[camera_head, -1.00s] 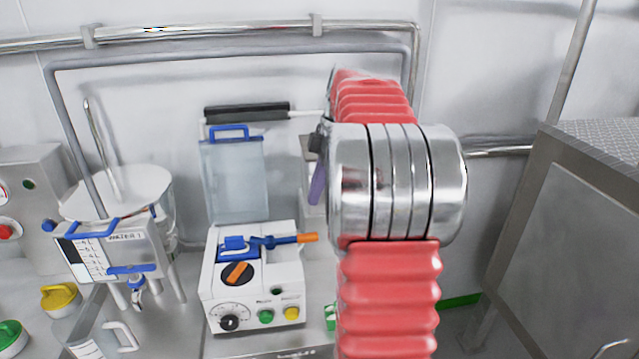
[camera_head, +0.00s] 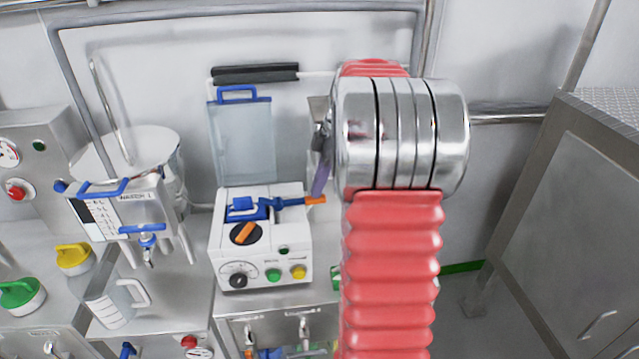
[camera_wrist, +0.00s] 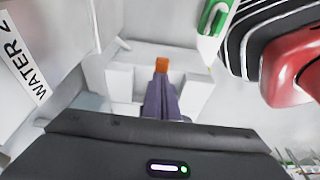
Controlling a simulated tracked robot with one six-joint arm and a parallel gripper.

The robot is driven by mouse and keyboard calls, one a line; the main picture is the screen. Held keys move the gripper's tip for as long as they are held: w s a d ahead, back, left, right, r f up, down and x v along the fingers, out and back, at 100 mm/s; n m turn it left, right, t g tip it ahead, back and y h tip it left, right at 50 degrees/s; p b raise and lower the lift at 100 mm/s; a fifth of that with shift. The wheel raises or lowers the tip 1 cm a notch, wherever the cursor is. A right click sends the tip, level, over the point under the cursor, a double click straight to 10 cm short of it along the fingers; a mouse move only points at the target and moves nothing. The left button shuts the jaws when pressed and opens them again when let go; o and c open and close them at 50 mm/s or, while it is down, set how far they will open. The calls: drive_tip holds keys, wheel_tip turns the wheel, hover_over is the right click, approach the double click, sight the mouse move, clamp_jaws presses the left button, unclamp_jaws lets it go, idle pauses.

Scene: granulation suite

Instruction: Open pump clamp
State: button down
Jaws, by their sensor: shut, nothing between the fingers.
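The white pump (camera_head: 262,222) stands on the bench, with an orange-and-black knob on its front. Its blue clamp (camera_head: 262,207) lies across the top, and the lever points right to an orange tip (camera_head: 316,200). My gripper (camera_head: 319,182) shows as purple fingers just above the lever tip, partly hidden behind my wrist. In the wrist view my purple fingers (camera_wrist: 161,100) are together and empty, with the orange tip (camera_wrist: 161,66) just beyond their ends. I cannot tell if they touch it. The pump's far side is hidden.
A translucent blue-handled container (camera_head: 243,140) stands behind. A steel cabinet (camera_head: 560,220) is at right.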

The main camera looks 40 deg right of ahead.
drive_tip(key=shift+d, duration=0.15)
drive_tip(key=shift+s+d+f+t+y, duration=0.15)
drive_tip(key=shift+f+t+y, duration=0.2)
drive_tip(key=shift+f+y, duration=0.2)
drive_tip(key=shift+s+d+f+t+y, duration=0.15)
drive_tip(key=shift+f+t+y, duration=0.25)
drive_tip(key=shift+f, duration=0.25)
wheel_tip(320, 180, down, 2)
drive_tip(key=shift+s+d+f+t+y, duration=0.15)
drive_tip(key=shift+t+y, duration=0.4)
drive_tip(key=shift+y, duration=0.4)
drive_tip(key=shift+f+t+y, duration=0.4)
drive_tip(key=shift+f+y, duration=0.2)
drive_tip(key=shift+f, duration=0.1)
drive_tip(key=shift+w+a+f, duration=0.2)
drive_tip(key=shift+a+f, duration=0.05)
drive_tip(key=shift+f, duration=0.45)
drive_tip(key=shift+f, duration=0.1)
approach(324, 200)
drive_tip(key=d, duration=0.2)
drive_tip(key=d+f, duration=0.1)
drive_tip(key=shift+s, duration=0.25)
